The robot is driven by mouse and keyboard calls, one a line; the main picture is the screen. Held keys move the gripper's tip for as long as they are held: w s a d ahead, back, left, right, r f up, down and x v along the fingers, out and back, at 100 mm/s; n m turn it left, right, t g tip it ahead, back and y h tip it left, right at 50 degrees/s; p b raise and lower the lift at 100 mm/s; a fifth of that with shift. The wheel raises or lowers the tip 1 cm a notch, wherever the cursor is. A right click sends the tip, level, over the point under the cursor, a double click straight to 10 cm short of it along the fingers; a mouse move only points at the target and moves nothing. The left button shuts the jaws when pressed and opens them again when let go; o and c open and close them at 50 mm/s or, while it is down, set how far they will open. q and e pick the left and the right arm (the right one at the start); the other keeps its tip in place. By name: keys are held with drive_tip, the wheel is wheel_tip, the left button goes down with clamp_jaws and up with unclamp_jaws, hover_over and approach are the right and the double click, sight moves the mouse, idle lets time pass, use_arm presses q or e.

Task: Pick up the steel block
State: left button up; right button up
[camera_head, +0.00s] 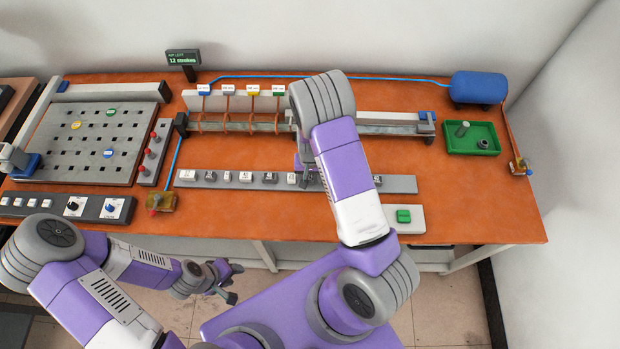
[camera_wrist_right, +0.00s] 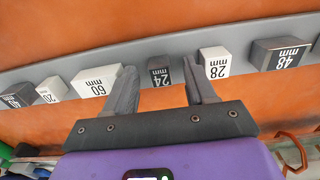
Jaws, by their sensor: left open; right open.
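A row of labelled blocks sits on a long grey strip (camera_head: 230,185) at the front of the bench. In the right wrist view, a dark grey block marked 24 mm (camera_wrist_right: 161,76) is in the gap between the open fingers of my right gripper (camera_wrist_right: 160,88); contact cannot be told. White 60 mm (camera_wrist_right: 92,82) and 28 mm (camera_wrist_right: 215,62) blocks flank the fingers. A dark 48 mm block (camera_wrist_right: 281,54) is further right. Which block is steel is not marked. In the head view my right arm hides part of the strip. My left gripper (camera_head: 230,284) is open and empty, low before the bench.
Behind the strip stands a rail with several copper coils (camera_head: 229,115). A green tray (camera_head: 473,138) and blue tank (camera_head: 478,88) are at right. A perforated plate (camera_head: 92,145) and knob panel (camera_head: 60,205) are at left. A green button box (camera_head: 403,217) sits near the front edge.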

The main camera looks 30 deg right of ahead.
drive_tip(key=shift+f, duration=0.25)
clamp_jaws()
drive_tip(key=shift+r, duration=0.1)
